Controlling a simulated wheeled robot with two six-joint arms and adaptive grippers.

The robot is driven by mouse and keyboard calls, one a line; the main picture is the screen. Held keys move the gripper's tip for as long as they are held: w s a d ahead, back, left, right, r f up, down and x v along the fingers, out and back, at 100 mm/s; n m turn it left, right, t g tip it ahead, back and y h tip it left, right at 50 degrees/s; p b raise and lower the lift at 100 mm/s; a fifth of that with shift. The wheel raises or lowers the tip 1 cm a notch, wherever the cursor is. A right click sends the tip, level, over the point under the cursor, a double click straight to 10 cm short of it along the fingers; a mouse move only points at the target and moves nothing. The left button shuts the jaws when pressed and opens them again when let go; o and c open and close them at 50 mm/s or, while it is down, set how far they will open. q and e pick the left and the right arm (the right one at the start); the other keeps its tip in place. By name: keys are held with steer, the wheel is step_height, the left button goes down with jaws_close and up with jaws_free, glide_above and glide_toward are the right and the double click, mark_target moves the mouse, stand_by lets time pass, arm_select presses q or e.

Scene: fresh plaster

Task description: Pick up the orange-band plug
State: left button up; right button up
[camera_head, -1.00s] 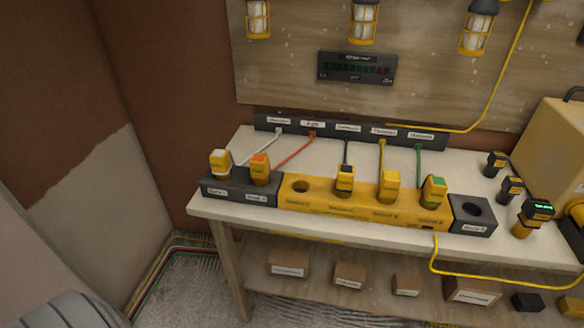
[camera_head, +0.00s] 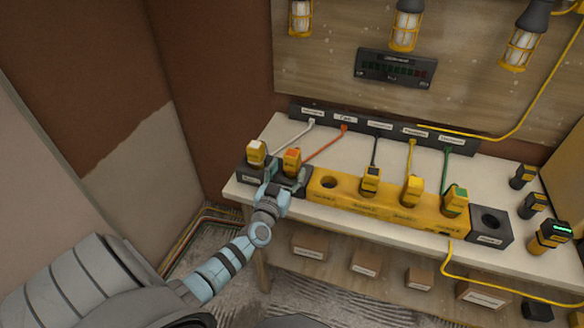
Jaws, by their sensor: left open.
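The orange-band plug (camera_head: 292,160) is yellow with an orange top and stands upright in the dark holder (camera_head: 245,173) at the left end of the bench. An orange cord runs from it to the dark strip behind. My left gripper (camera_head: 285,180) is open, at the front of this plug and low on it, with one finger towards each side. I cannot tell whether the fingers touch it. The gripper hides part of the holder and the plug's foot. My right gripper is not in view.
A white-band plug (camera_head: 256,152) stands close on the left. The yellow power strip (camera_head: 340,202) to the right has one empty round socket and several plugs. A dark block (camera_head: 490,227) with an empty hole is at its right end. Cords cross the white bench top (camera_head: 330,152) behind.

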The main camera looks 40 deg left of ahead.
mark_target(290, 169)
arm_select(q)
steer(key=x, duration=0.1)
steer(key=b+x, duration=0.2)
steer(key=x, duration=0.1)
steer(key=shift+f, duration=0.35)
steer(key=shift+w, duration=0.2)
steer(key=shift+s+r, duration=0.1)
steer(key=shift+r, duration=0.05)
steer(key=c, duration=1.3)
steer(key=shift+c, duration=0.2)
